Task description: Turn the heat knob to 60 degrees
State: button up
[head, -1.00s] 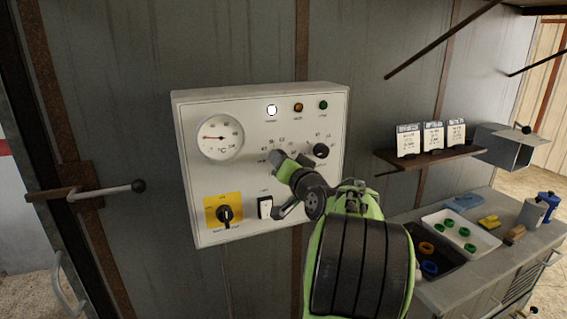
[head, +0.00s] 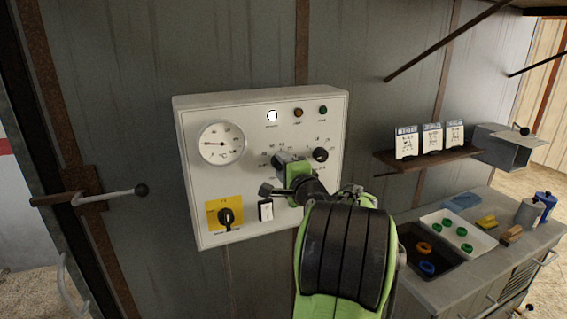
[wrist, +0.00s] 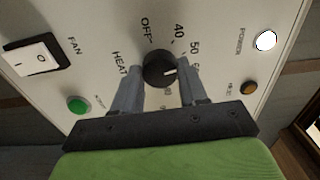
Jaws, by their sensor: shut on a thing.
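The black heat knob (wrist: 159,68) sits on the white control panel (head: 190,181) in the wrist view, with OFF, 40 and 50 printed around it. Its white mark points right in the picture, past 50, towards a number partly covered by a finger; I cannot read the exact setting. My gripper (wrist: 158,85) is shut on the heat knob, one finger on each side.
A round temperature gauge (head: 222,143), a second black knob (head: 320,154), a white fan switch (head: 265,210) and a yellow-backed switch (head: 224,214) surround it on the panel. The power lamp (head: 272,115) glows white. A shelf with cards (head: 432,138) stands right.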

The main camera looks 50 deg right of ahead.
jog(key=m+p, duration=0.2)
jog(key=m, duration=0.3)
jog(key=shift+p, duration=0.3)
jog(key=shift+f, duration=0.1)
dwell(0.3)
jog(key=o, duration=1.1)
jog(key=shift+c, duration=0.2)
jog(key=b+v, duration=0.4)
jog(key=v, duration=1.1)
jog(key=shift+s+a+b, duration=0.2)
jog(key=shift+s+b, duration=0.1)
jog(key=shift+s, duration=0.05)
